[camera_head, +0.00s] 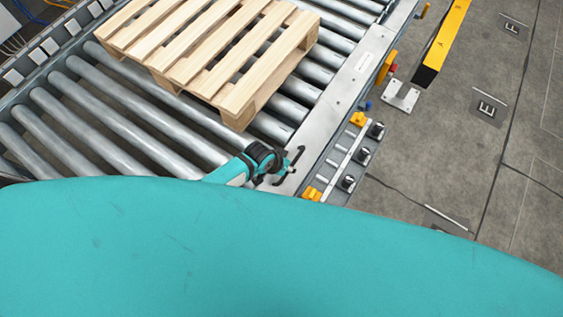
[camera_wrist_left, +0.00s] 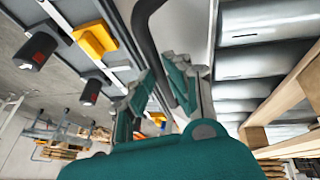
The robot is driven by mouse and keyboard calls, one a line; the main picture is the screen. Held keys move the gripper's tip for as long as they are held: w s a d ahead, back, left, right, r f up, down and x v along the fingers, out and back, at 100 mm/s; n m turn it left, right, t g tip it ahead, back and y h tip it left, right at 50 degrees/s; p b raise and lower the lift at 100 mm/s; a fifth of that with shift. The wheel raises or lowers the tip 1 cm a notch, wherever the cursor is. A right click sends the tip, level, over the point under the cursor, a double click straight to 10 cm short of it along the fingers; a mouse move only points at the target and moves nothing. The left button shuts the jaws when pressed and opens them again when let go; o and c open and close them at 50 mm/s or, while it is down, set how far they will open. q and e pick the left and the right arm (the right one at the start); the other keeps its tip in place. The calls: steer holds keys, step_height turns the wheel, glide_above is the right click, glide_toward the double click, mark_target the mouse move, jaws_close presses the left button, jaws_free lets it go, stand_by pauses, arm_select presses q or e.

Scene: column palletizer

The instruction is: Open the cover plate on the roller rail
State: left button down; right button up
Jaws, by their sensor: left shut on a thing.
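The cover plate (camera_head: 345,85) is a long light-grey metal strip on the roller rail, right of the rollers in the head view. It lies flat. In the left wrist view it is the pale surface (camera_wrist_left: 190,30) beside the rollers. A dark bent handle (camera_head: 298,156) sits at its near end; it shows large in the left wrist view (camera_wrist_left: 144,38). My left gripper (camera_head: 284,168) is at this handle. In the left wrist view its teal and grey fingers (camera_wrist_left: 161,77) are shut on the handle's bar. My right gripper is out of view.
A wooden pallet (camera_head: 215,50) lies on the metal rollers (camera_head: 90,110). Black knobs (camera_head: 362,156) and yellow blocks (camera_head: 358,118) line the rail's outer side. A yellow post (camera_head: 443,42) stands on the right. The grey floor there is mostly clear.

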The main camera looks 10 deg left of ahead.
arm_select(q)
steer(key=shift+s+d, duration=0.8)
steer(key=shift+d, duration=0.2)
steer(key=shift+f, duration=0.1)
steer(key=c, duration=1.6)
jaws_free()
steer(key=shift+o, duration=1.3)
steer(key=shift+w+d, duration=0.1)
steer(key=shift+w, duration=0.25)
steer(key=shift+w+p, duration=0.1)
steer(key=shift+p, duration=0.2)
steer(key=shift+r, duration=0.25)
steer(key=shift+a+r, duration=0.25)
steer(key=v, duration=1.1)
